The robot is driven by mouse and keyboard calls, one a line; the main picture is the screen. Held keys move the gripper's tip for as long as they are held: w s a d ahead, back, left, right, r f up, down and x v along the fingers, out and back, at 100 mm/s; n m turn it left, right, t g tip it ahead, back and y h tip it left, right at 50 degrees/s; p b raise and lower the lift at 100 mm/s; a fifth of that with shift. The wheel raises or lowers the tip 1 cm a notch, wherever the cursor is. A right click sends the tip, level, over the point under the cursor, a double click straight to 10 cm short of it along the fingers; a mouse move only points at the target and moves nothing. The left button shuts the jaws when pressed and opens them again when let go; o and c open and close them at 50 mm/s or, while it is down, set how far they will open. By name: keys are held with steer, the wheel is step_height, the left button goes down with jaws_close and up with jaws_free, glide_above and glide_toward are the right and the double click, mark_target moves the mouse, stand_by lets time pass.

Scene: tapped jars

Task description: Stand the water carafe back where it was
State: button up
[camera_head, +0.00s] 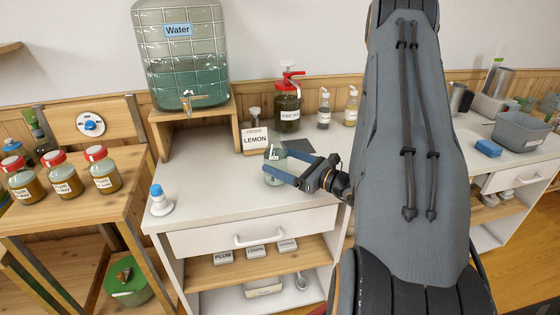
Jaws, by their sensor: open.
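A small clear glass vessel (273,153), which looks like the water carafe, stands upright on the white counter (215,205), in front of the LEMON card. Some greenish tint shows in it; its lower part is partly hidden by my gripper. My gripper (277,163) reaches in from the right with its two blue fingers open, one on each side of the vessel. I cannot tell whether either finger touches it. The large glass Water jar (182,62) with a tap stands on a wooden stand (163,122) at the back left.
A LEMON card (255,140), a red-topped jar (287,108) and small bottles (324,108) stand behind the vessel. A white, blue-topped object (160,202) is at the counter's left edge. Several red-lidded jars (63,180) stand on the left table. The counter's front middle is clear.

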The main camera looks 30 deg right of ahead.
steer(key=shift+s+d, duration=0.3)
steer(key=shift+s, duration=0.3)
steer(key=shift+s+d, duration=0.1)
steer(key=shift+s, duration=0.05)
steer(key=b+v, duration=0.2)
steer(key=v, duration=0.5)
steer(key=shift+s+d, duration=0.15)
steer(key=shift+s, duration=0.1)
steer(key=shift+s, duration=0.1)
